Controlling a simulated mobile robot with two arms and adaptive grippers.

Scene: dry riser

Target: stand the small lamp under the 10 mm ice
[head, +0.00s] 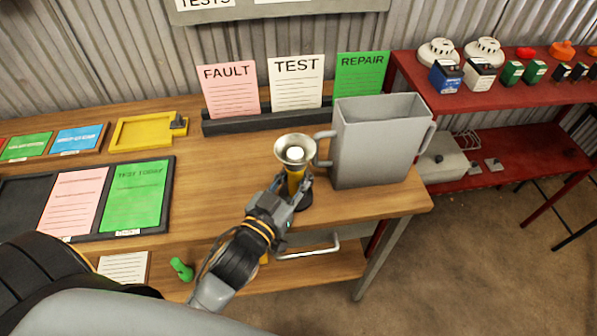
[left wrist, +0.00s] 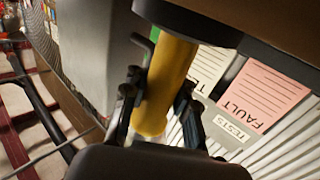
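The small lamp (head: 295,182) has a flared metal head with a bright white bulb, a yellow body and a black base. It is upright near the front edge of the bench, beside a large grey two-handled container. Whether its base touches the bench top is unclear. My left gripper (head: 290,188) has its fingers on either side of the yellow body. In the left wrist view, the yellow body (left wrist: 167,85) fills the space between the fingertips (left wrist: 160,92). I see nothing marked as 10 mm ice. My right gripper is not in view.
The grey container (head: 375,145) stands close right of the lamp. A black rack (head: 262,121) with FAULT, TEST and REPAIR cards is behind. A yellow tray (head: 145,131) and a card board (head: 125,235) lie left. A red shelf (head: 500,106) holds detectors and batteries. Bench space left of the lamp is clear.

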